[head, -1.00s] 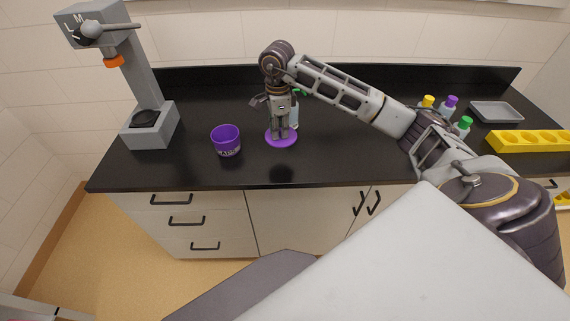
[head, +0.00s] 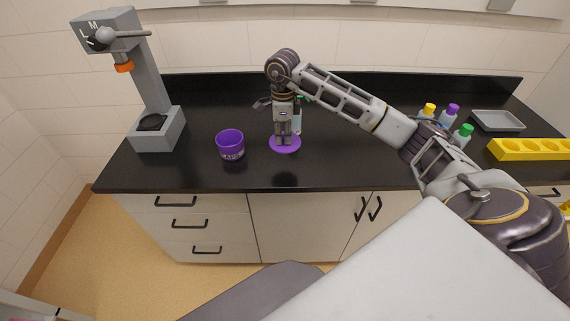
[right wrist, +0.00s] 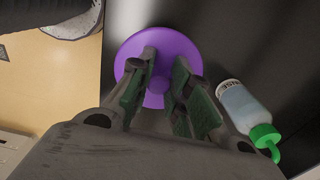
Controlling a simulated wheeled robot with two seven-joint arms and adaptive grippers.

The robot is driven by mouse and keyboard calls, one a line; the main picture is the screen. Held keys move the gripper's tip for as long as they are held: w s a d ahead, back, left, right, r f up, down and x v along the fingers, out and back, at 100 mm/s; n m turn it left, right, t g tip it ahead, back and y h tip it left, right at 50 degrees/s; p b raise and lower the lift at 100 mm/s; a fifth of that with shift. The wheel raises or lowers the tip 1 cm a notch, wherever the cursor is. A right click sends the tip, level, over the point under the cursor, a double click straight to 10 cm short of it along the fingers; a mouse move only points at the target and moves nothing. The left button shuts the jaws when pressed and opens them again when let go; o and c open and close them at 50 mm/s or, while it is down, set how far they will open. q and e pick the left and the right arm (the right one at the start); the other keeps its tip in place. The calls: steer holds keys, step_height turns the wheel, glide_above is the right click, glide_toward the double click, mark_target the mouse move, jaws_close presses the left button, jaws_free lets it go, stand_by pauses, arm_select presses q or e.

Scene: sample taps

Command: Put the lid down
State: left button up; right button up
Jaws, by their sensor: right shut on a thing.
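The purple lid (head: 285,148) is a flat round disc at the counter surface, right of the purple cup (head: 230,145). My right gripper (head: 284,140) points straight down over the lid's middle and is shut on it. In the right wrist view the lid (right wrist: 180,45) shows beyond the fingers, and the right gripper (right wrist: 160,85) has its fingers around the lid's central knob, which they partly hide. I cannot tell for certain whether the lid's underside touches the counter. The cup is open at the top, with pale lettering on its side. My left gripper is not in view.
A bottle with a green cap (right wrist: 250,112) stands close beside the lid. A grey tap stand (head: 155,130) with a lever is at the left. Several capped bottles (head: 452,110), a grey tray (head: 497,121) and a yellow rack (head: 530,149) are at the right. The black counter (head: 340,170) is clear in front.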

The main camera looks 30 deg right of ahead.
mark_target(283, 140)
steer(key=shift+f, duration=0.2)
steer(key=shift+f, duration=0.25)
step_height(283, 140, down, 4)
steer(key=shift+f+p, duration=0.1)
steer(key=shift+p, duration=0.3)
steer(key=shift+f, duration=0.55)
steer(key=shift+f, duration=0.1)
steer(key=shift+f, duration=0.1)
